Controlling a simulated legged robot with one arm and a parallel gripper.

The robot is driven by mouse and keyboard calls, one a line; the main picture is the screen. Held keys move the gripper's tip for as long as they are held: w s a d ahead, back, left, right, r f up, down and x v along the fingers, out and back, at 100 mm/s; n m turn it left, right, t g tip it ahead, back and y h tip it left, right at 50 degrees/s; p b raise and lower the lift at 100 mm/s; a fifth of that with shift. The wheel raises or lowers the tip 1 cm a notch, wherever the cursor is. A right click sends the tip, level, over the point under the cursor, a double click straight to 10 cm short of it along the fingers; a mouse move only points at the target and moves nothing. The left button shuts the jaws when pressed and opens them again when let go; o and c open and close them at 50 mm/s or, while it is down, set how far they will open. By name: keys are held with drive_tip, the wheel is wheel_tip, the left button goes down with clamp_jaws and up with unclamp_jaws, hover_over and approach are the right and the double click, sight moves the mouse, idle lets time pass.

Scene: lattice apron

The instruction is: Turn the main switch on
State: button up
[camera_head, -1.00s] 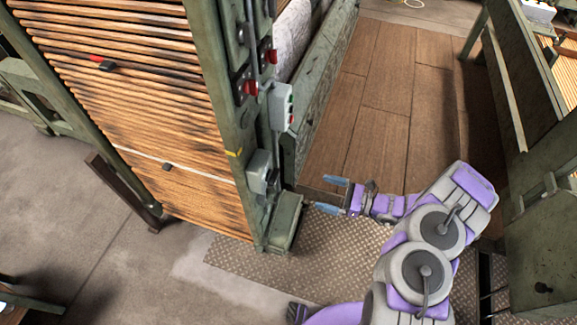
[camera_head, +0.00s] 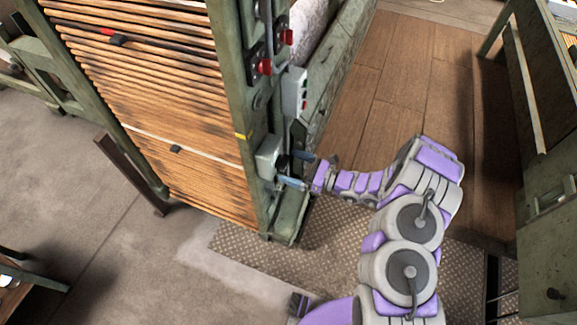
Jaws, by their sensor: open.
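A grey switch box (camera_head: 268,157) is mounted low on the green machine post, and I take it for the main switch. Its front faces away to the right, so its lever or knob position cannot be read. My gripper (camera_head: 293,169) is open, with its blue-grey fingers pointing left at the right side of this box. The fingertips are very close to the box; whether they touch it cannot be told.
Above is a grey button box (camera_head: 293,92) with small coloured buttons. Red knobs (camera_head: 264,66) sit higher on the green post (camera_head: 232,70). Wooden slats fill the frame at left. A green machine (camera_head: 545,190) stands at right. Plank floor between is clear.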

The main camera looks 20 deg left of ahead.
drive_tip(key=shift+w+a, duration=0.1)
drive_tip(key=shift+a, duration=0.8)
drive_tip(key=c, duration=1.1)
drive_tip(key=shift+o, duration=0.2)
drive_tip(key=shift+w+d+m+p, duration=0.1)
drive_tip(key=shift+m+p, duration=0.3)
drive_tip(key=shift+m, duration=4.1)
drive_tip(key=shift+w+m+p, duration=0.1)
drive_tip(key=shift+m+p, duration=0.25)
drive_tip(key=shift+m, duration=4.15)
drive_tip(key=shift+s, duration=0.1)
